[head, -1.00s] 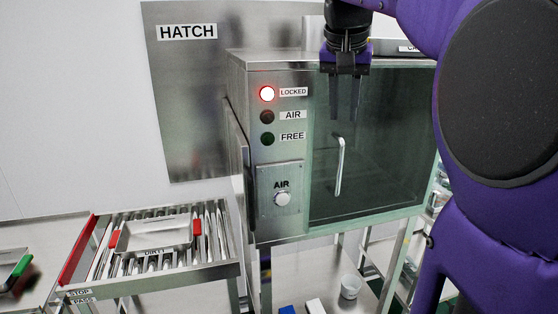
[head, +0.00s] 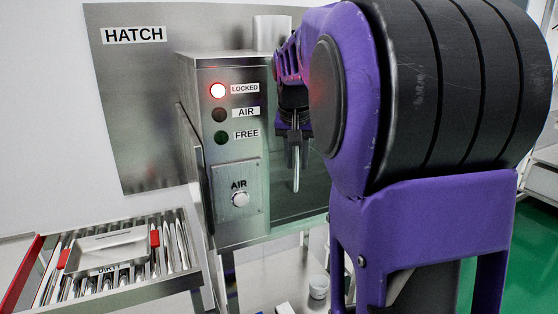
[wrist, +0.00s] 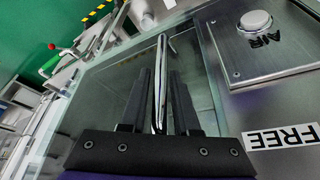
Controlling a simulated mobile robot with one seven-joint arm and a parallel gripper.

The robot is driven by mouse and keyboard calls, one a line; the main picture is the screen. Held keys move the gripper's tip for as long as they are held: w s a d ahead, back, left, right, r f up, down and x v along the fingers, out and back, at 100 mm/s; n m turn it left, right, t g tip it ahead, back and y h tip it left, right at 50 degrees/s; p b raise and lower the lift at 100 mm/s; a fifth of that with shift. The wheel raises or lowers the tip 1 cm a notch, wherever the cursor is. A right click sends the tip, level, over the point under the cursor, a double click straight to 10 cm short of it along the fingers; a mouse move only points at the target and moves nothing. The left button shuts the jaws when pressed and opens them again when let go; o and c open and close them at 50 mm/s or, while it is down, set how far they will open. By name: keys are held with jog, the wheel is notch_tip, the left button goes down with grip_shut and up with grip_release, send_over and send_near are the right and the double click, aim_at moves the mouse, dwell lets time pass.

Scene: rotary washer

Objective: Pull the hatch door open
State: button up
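The hatch door (head: 310,205) is a dark greenish glass panel on the front of the steel cabinet, and it looks closed. My arm hides much of it in the head view. Its upright metal handle (head: 296,176) shows below my gripper (head: 293,140). In the wrist view, the handle (wrist: 160,85) runs between the two dark fingers of my gripper (wrist: 160,75). The fingers are apart with a gap on each side of the bar, so they look open around it. The glass door (wrist: 105,85) lies behind them.
The red LOCKED lamp (head: 217,90) is lit; the AIR lamp (head: 219,115) and FREE lamp (head: 221,138) are dark. The AIR button (head: 240,199) is on the panel left of the door. A roller table (head: 175,255) with a metal tray (head: 105,250) stands at left.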

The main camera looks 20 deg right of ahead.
grip_shut()
dwell(1.4)
